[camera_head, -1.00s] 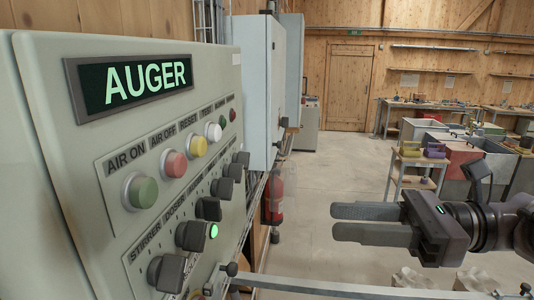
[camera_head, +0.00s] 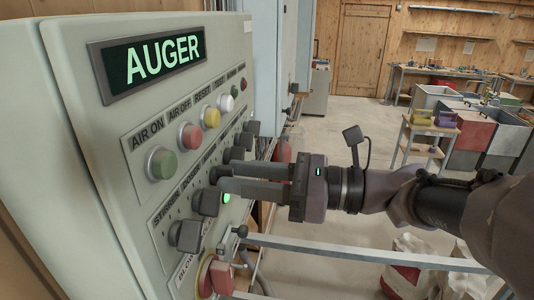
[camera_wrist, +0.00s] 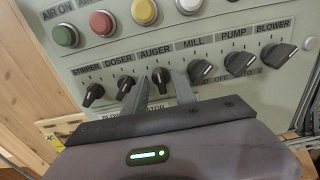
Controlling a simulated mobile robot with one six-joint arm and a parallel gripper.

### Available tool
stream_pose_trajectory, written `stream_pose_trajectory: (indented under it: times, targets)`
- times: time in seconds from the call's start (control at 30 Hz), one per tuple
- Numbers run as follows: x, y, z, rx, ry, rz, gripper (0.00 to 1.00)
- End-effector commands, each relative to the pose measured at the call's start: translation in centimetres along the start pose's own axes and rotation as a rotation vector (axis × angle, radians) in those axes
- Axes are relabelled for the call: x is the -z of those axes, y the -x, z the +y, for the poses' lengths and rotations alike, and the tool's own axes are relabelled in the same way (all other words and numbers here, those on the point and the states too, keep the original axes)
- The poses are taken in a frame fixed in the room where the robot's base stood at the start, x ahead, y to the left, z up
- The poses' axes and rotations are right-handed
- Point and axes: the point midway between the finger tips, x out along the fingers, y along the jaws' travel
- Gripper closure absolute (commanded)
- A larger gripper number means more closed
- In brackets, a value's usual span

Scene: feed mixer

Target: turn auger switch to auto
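The auger switch (camera_wrist: 162,78) is a dark rotary knob under the AUGER label in the wrist view. Its grip looks roughly upright; its position marks are too small to read. My gripper (camera_wrist: 160,86) is open, with one finger on each side of this knob. A small gap shows beside the knob; I cannot tell whether either finger touches it. In the head view my gripper (camera_head: 227,177) reaches left to the panel, and its fingers largely hide the auger knob.
The doser knob (camera_wrist: 127,88) and mill knob (camera_wrist: 201,70) sit close on either side. The stirrer (camera_wrist: 93,94), pump (camera_wrist: 238,62) and blower (camera_wrist: 277,57) knobs share the row. Coloured buttons lie above, including green (camera_head: 161,163). A red switch (camera_head: 216,276) and a rail (camera_head: 370,258) are below.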

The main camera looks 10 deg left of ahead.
Motion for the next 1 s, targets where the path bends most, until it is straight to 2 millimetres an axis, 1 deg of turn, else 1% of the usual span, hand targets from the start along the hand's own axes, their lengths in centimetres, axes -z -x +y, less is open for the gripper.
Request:
stream_pose_trajectory:
  times: [0.1, 0.27, 0.3, 0.67, 0.87, 1.0]
  targets:
    - [0.02, 0.03, 0.0, 0.0, 0.0, 0.0, 0.67]
    - [0.02, 0.05, 0.0, 0.0, 0.0, 0.0, 0.99]
    - [0.01, 0.05, 0.01, 0.0, 0.001, 0.0, 1.0]
    - [-0.14, 0.06, -0.01, -0.001, -0.028, 0.001, 1.0]
    - [-0.43, 0.06, -0.08, -0.001, -0.132, 0.001, 1.0]
    - [-0.57, 0.07, -0.12, -0.001, -0.245, 0.002, 1.0]
